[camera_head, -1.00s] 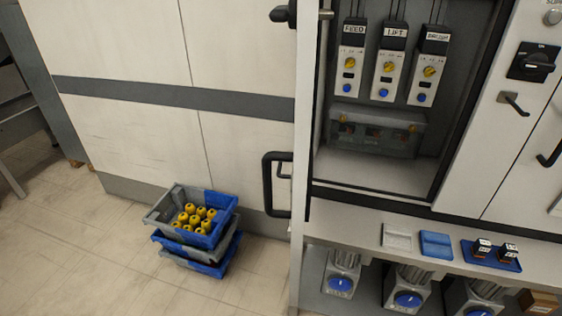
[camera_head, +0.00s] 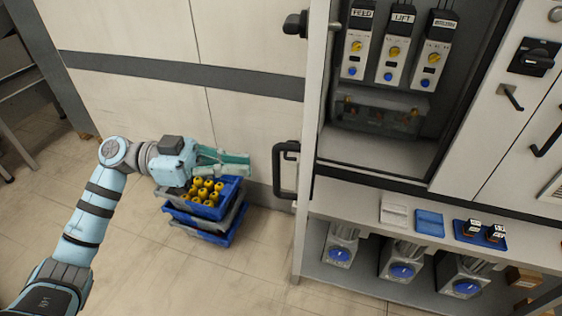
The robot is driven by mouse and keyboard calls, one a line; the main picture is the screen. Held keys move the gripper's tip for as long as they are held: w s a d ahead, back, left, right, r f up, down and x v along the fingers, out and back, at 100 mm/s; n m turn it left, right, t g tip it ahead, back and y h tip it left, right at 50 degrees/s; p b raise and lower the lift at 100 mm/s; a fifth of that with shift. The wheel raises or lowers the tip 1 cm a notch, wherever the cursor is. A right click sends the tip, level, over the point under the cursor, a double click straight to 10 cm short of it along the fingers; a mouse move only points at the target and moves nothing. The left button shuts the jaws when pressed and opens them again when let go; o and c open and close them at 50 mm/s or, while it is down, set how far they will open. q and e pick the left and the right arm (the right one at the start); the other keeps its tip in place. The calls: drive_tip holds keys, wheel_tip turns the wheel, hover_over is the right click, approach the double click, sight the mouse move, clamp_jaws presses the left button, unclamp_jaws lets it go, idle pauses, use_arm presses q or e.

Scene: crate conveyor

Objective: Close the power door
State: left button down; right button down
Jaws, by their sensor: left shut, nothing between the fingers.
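The power door (camera_head: 313,110) appears to be the white panel seen nearly edge-on at the left side of the cabinet opening. It stands open, and the modules inside the cabinet show. A black loop handle (camera_head: 278,170) sticks out to the left from its lower part. A black latch knob (camera_head: 296,23) sticks out higher up. My left gripper (camera_head: 246,163) is shut and empty, above the crate stack in the picture. Its fingers point right toward the loop handle, with a small gap between them in the picture. My right gripper is not in view.
Stacked blue and grey crates (camera_head: 236,195) with yellow parts stand on the floor, partly behind my left gripper. A shelf (camera_head: 350,198) below the cabinet opening holds a blue tray (camera_head: 463,239) with small parts. Open floor lies in front of the crates.

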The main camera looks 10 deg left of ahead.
use_arm(q)
drive_tip(key=d, duration=0.2)
drive_tip(key=d+p, duration=0.1)
drive_tip(key=d, duration=0.1)
drive_tip(key=d+p, duration=0.1)
drive_tip(key=d, duration=0.2)
drive_tip(key=shift+w+r, duration=0.25)
drive_tip(key=shift+w, duration=0.1)
drive_tip(key=shift+w+d+f, duration=0.15)
drive_tip(key=shift+d+f, duration=0.1)
drive_tip(key=shift+d, duration=0.3)
